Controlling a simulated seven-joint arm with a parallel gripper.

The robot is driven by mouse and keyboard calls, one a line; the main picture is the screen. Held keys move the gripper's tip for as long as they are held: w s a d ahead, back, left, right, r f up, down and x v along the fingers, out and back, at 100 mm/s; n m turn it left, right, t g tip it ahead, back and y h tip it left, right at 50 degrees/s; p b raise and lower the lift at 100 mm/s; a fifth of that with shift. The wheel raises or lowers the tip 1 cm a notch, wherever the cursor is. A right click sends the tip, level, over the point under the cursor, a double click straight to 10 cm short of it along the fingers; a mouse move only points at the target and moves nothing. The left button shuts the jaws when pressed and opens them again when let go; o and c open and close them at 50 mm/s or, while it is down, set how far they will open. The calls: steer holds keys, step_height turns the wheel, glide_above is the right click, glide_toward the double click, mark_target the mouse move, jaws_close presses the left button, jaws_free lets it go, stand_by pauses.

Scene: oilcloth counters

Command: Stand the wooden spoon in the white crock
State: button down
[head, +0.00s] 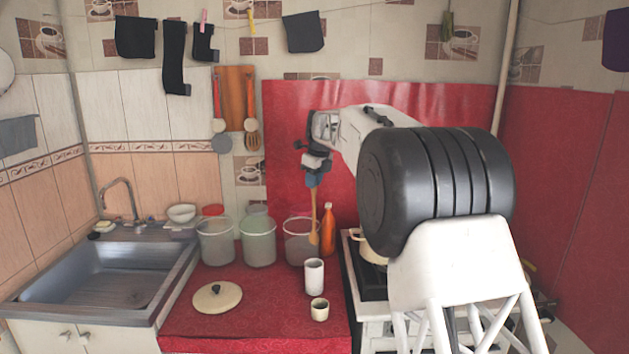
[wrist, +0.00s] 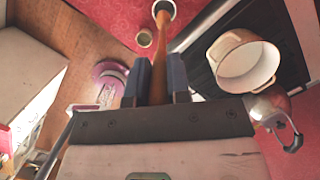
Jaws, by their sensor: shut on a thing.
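The wooden spoon (head: 314,226) hangs nearly upright, bowl end down, from my gripper (head: 313,181). In the wrist view the blue fingers of my gripper (wrist: 158,82) are shut on the spoon's handle (wrist: 163,58). The white crock (head: 314,277) stands upright on the red counter. In the head view the spoon's lower end shows above the crock's rim, with a small gap between them. In the wrist view the spoon's far end overlaps the crock at the top edge, so the inside is partly hidden.
A small cream cup (head: 319,310) stands just in front of the crock. Clear bins (head: 258,243) and an orange bottle (head: 328,232) stand behind. A round lid (head: 217,298) lies left. The stove with a cream pot (wrist: 243,60) is at right; the sink (head: 100,275) is at left.

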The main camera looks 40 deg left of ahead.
mark_target(314, 230)
steer(key=shift+f, duration=0.3)
steer(key=shift+d+f+x, duration=0.1)
steer(key=shift+d+x, duration=0.35)
steer(key=shift+x, duration=1.8)
steer(key=shift+d+f+x, duration=0.1)
steer(key=shift+d+x, duration=0.4)
steer(key=shift+x, duration=1.8)
steer(key=shift+d+f+x, duration=0.1)
steer(key=shift+d+x, duration=0.35)
steer(key=shift+x, duration=1.8)
steer(key=shift+w, duration=0.1)
steer(key=c, duration=1)
jaws_free()
steer(key=v, duration=0.7)
steer(key=shift+r, duration=0.4)
steer(key=shift+d, duration=0.15)
